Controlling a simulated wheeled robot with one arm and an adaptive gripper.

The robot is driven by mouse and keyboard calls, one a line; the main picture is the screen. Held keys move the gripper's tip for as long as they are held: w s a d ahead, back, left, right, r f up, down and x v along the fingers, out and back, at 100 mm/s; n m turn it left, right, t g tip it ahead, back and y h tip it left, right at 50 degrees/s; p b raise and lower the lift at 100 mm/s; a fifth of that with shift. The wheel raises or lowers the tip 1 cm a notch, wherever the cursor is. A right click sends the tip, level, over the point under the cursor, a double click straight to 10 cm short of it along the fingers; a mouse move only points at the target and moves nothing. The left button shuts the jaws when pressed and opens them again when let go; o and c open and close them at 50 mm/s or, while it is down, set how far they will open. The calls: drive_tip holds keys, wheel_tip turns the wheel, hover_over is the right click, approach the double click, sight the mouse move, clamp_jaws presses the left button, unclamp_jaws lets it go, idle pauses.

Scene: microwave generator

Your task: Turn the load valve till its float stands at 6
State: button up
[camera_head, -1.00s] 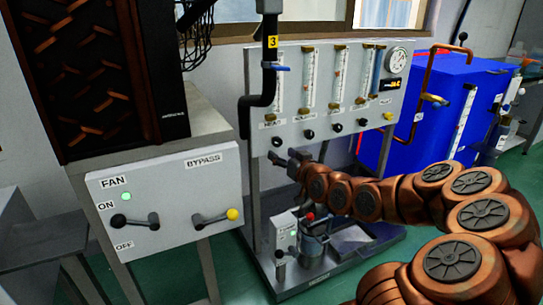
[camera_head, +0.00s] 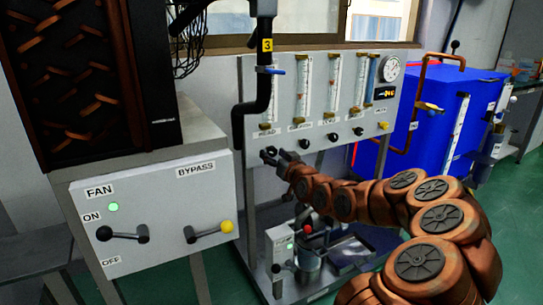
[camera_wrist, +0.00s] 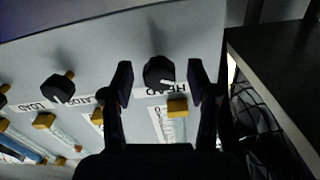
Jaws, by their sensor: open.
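The grey panel (camera_head: 300,158) carries a row of glass flow tubes with dark knobs beneath them. In the wrist view, which is upside down, the LOAD label (camera_wrist: 30,107) is at the left. The load valve knob (camera_wrist: 3,100) seems to be the dark one cut by the left edge; by that order it is third from left in the head view (camera_head: 333,137). My gripper (camera_wrist: 160,85) is open and empty, its fingers either side of the HEAD knob (camera_wrist: 158,70) in the picture; contact cannot be told. The load float's reading is too small to read.
A middle knob (camera_wrist: 57,88) lies between the HEAD and load knobs. The FAN and BYPASS box (camera_head: 160,210) stands left, a blue tank (camera_head: 440,115) right. A black pipe (camera_head: 263,90) runs down the panel's left edge. A pump (camera_head: 305,255) sits below.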

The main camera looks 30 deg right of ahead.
drive_tip(key=shift+w+d, duration=0.1)
drive_tip(key=shift+w, duration=0.85)
clamp_jaws()
drive_tip(key=shift+n+b, duration=0.3)
drive_tip(key=shift+n, duration=0.4)
unclamp_jaws()
